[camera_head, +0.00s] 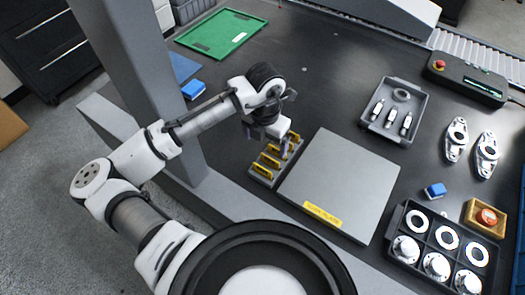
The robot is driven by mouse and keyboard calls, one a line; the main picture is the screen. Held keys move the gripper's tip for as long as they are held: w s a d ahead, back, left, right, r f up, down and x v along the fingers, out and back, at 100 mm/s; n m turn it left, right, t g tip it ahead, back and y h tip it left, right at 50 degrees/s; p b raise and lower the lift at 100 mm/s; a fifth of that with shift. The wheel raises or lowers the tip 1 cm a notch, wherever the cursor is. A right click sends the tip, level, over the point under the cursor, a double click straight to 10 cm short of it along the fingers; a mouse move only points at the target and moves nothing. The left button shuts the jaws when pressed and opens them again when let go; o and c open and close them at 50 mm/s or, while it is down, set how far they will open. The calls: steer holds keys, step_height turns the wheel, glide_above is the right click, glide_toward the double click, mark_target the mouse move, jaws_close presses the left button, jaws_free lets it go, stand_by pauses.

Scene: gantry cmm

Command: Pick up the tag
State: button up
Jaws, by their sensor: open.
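Several yellow tag-like pieces (270,160) sit in a row in a small grey rack (259,179) beside the flat grey plate. They are small in this view, and I cannot tell which is the tag. My gripper (278,145) is open and points down over the rack's far end. A finger shows close to the yellow piece there. I cannot tell whether it touches it. The gripper's body hides part of the rack's far end.
The grey plate (340,180) with a yellow label lies right of the rack. A parts tray (395,108), a six-pocket tray (445,237) and a control box (465,78) are to the right. The dark table behind my gripper is mostly clear.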

mark_target(263, 169)
steer(key=f+b, duration=0.3)
steer(key=f, duration=0.1)
steer(key=f+b, duration=0.3)
steer(key=f, duration=0.2)
steer(key=f+b, duration=0.4)
steer(key=f, duration=0.1)
steer(key=shift+s+a, duration=0.3)
steer(key=shift+a, duration=0.1)
steer(key=shift+c, duration=0.6)
steer(key=c, duration=0.9)
